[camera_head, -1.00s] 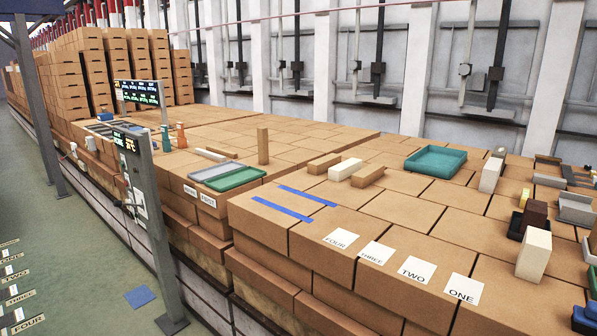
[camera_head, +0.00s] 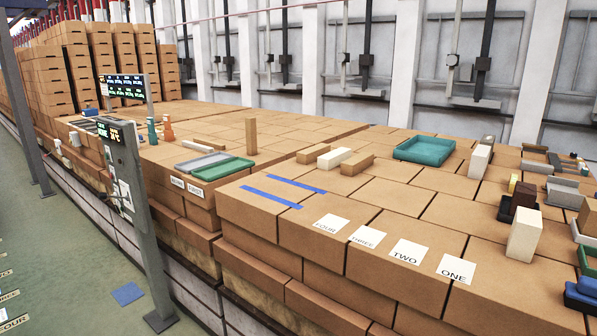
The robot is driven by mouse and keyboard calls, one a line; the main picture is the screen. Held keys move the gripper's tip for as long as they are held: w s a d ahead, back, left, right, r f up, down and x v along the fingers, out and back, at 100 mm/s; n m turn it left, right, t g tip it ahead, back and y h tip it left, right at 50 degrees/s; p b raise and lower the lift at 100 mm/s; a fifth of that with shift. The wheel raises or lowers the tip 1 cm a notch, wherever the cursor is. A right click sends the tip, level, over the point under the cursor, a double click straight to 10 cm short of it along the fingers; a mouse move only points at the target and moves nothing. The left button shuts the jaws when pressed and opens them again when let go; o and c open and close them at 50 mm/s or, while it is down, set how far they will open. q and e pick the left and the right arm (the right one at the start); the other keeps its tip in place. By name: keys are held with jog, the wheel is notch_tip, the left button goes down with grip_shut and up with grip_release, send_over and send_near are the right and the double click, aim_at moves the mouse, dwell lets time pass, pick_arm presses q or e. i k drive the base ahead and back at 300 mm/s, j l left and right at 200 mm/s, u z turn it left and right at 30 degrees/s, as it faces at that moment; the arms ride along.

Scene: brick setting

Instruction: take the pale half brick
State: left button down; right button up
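Several pale blocks are in view, and I cannot tell for sure which is the pale half brick. A short cream block (camera_head: 335,158) lies flat between two tan blocks, one on its left (camera_head: 312,153) and one on its right (camera_head: 357,164). A pale block (camera_head: 480,162) stands upright right of the teal tray (camera_head: 424,150). A larger cream block (camera_head: 524,235) stands upright near the right edge, in front of a dark brown block (camera_head: 523,197). Neither gripper is in view.
White cards marked FOUR, THREE, TWO and ONE (camera_head: 456,268) lie along the front edge, right of two blue tape strips (camera_head: 271,198). A green tray (camera_head: 222,168) and a tall tan block (camera_head: 251,136) are at the left. A grey signal post (camera_head: 137,215) stands in the aisle.

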aim_at(524, 238)
jog(key=l+z, duration=0.15)
jog(key=z, duration=1.2)
jog(key=u, duration=1)
jog(key=l+u, duration=0.35)
jog(key=l, duration=0.45)
jog(key=k+l+u, duration=0.1)
jog(key=l+u, duration=0.2)
jog(key=l, duration=0.45)
